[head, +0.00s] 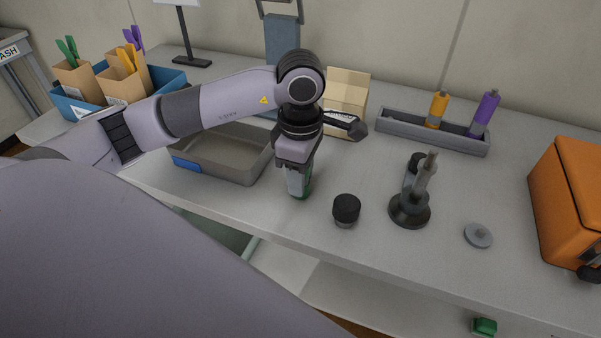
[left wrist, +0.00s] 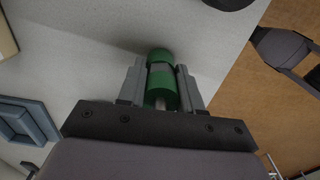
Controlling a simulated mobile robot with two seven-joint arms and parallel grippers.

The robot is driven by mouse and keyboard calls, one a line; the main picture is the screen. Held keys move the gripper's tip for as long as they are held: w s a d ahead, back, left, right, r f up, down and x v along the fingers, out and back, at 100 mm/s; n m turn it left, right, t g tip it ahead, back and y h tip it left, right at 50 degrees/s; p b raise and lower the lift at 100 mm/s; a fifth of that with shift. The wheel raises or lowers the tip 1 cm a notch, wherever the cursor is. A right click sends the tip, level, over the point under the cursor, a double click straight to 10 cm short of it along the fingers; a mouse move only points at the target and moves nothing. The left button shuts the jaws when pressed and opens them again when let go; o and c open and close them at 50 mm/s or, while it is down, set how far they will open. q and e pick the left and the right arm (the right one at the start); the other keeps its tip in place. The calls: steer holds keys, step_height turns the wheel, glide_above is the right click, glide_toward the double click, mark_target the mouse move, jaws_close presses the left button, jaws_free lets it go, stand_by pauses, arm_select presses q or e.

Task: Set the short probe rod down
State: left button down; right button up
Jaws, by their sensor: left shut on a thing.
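In the left wrist view the green rod (left wrist: 161,76) sits between the two fingers (left wrist: 160,85), with a lighter band and a metal shaft toward the palm. The rod's lower end is close to the table top (head: 290,222); I cannot tell whether it touches. My right gripper is not clearly in view.
A black-capped jar (head: 346,209) stands close right of the gripper, then a dark stand (head: 409,213) and a grey disc (head: 478,235). The grey tray (head: 238,171) is behind left. A rack (head: 398,131) holds orange and purple pieces. An orange case (head: 570,205) is far right.

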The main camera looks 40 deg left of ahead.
arm_select(q)
steer(key=c, duration=1.2)
jaws_free()
steer(key=shift+f, duration=0.2)
steer(key=o, duration=0.4)
steer(key=shift+r, duration=0.1)
steer(key=shift+o, duration=0.2)
steer(key=shift+r, duration=0.1)
steer(key=shift+r, duration=0.25)
step_height(320, 180, up, 11)
steer(key=shift+f+p, duration=0.1)
steer(key=shift+p, duration=0.5)
steer(key=shift+r, duration=0.4)
